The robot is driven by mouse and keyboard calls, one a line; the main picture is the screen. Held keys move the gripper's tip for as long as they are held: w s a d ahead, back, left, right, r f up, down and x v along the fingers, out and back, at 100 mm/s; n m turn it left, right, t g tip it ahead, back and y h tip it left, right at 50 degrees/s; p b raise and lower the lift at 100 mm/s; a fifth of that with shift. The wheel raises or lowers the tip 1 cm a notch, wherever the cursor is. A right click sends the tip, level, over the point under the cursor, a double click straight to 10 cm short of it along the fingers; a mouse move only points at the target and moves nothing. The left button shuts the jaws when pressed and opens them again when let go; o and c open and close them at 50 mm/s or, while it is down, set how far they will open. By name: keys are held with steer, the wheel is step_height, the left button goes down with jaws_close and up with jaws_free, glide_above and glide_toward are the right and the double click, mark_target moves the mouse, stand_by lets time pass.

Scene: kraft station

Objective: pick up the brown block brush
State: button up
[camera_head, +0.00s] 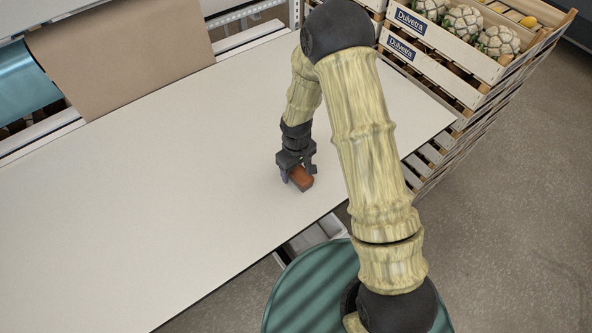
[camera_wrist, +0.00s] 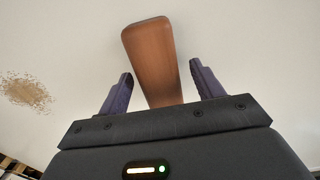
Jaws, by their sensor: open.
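The brown block brush (camera_head: 301,179) lies on the white table, right under my gripper (camera_head: 299,178). In the wrist view the brush (camera_wrist: 153,58) is a long brown block with rounded corners, and it runs away from my gripper. My gripper (camera_wrist: 161,90) is open, with one dark finger on each side of the brush's near part. A gap shows between the brush and each finger. The near end of the brush is hidden behind the gripper body, and its underside cannot be seen.
The white table (camera_head: 150,180) is largely clear. A patch of brown crumbs (camera_wrist: 27,92) lies left of the brush in the wrist view. Brown paper (camera_head: 120,40) and a blue roll (camera_head: 25,85) are at the back left. Stacked wooden crates (camera_head: 440,65) stand at the table's right end.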

stand_by(0.4)
steer(key=c, duration=1.1)
steer(key=shift+r, duration=0.1)
steer(key=shift+c, duration=0.2)
step_height(320, 180, up, 10)
steer(key=b, duration=0.3)
steer(key=o, duration=0.3)
steer(key=shift+c, duration=0.7)
